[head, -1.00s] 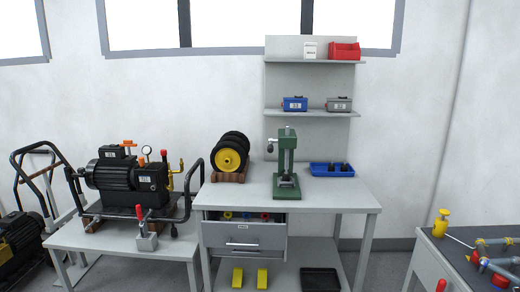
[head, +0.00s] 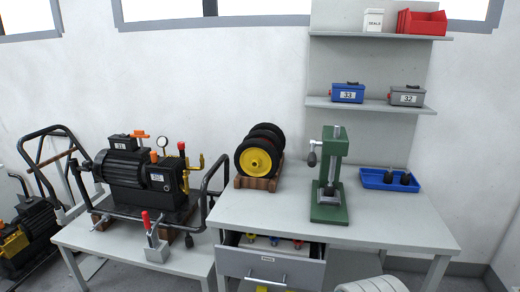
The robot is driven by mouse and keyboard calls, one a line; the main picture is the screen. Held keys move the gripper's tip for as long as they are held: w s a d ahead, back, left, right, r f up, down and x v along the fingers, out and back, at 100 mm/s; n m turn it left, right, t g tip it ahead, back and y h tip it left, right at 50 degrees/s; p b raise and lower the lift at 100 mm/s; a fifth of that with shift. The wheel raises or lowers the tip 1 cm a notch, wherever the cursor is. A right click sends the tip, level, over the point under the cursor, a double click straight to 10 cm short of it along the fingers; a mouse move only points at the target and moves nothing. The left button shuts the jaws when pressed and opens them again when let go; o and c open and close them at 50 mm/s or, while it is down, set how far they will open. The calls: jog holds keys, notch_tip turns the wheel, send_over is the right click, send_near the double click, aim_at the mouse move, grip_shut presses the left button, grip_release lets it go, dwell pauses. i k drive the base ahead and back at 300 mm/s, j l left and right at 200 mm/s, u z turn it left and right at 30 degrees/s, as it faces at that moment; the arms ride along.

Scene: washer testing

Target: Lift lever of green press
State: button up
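The lever appears to hang down. My gripper is not in view, and nothing is seen touching the press.
A blue tray (head: 378,185) with dark parts sits right of the press. Wheels (head: 257,160) on a wooden rack stand left of it. The bench drawer (head: 268,262) is partly open. A pump (head: 140,175) stands on the left table. Shelves (head: 365,105) hang behind.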

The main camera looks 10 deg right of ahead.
aim_at(312, 158)
jog(key=i+j+u, duration=0.15)
jog(key=i+u, duration=0.3)
jog(key=i+j+u, duration=0.1)
jog(key=i+u, duration=0.15)
jog(key=u, duration=0.15)
jog(key=i+l+u, duration=0.1)
jog(key=i+u, duration=0.35)
jog(key=i+j+z, duration=0.1)
jog(key=i+z, duration=0.3)
jog(key=i+j+z, duration=0.15)
jog(key=z, duration=0.25)
jog(key=i+z, duration=0.1)
jog(key=z, duration=2.85)
